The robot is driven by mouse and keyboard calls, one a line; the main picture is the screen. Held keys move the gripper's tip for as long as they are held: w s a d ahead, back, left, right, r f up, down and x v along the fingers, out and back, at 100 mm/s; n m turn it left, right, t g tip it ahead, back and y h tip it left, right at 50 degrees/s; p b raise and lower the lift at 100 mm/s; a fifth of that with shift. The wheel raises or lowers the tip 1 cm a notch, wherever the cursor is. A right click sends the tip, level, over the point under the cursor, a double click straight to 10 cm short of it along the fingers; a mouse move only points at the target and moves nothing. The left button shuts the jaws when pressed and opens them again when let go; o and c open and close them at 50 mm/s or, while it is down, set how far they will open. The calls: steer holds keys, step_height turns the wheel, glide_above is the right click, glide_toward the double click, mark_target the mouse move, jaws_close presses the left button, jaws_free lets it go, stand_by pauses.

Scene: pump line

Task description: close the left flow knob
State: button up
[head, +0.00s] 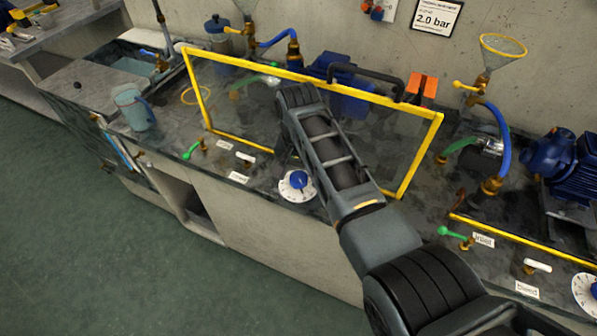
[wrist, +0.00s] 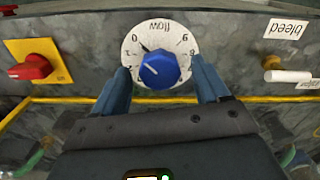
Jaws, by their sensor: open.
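The left flow knob (head: 298,180) is a blue knob on a round white dial on the bench's front part, beside my forearm. In the wrist view the blue knob (wrist: 160,69) sits in the middle of its dial (wrist: 158,33), which reads "flow" upside down. Its white pointer line is turned to the upper left there. My gripper (wrist: 160,74) is open, with one blue finger on each side of the knob. I cannot tell whether the fingers touch it. In the head view my arm mostly hides the gripper.
A yellow-framed clear panel (head: 318,78) stands behind the knob. A red switch on a yellow plate (wrist: 38,65) and a white bleed handle (wrist: 287,76) flank the dial. A green-handled valve (head: 193,150) is further left. A second dial (head: 587,291) is at the right edge.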

mark_target(299, 177)
step_height(299, 177, up, 8)
steer(key=shift+f+b, duration=0.1)
steer(key=shift+b, duration=0.35)
stand_by(0.5)
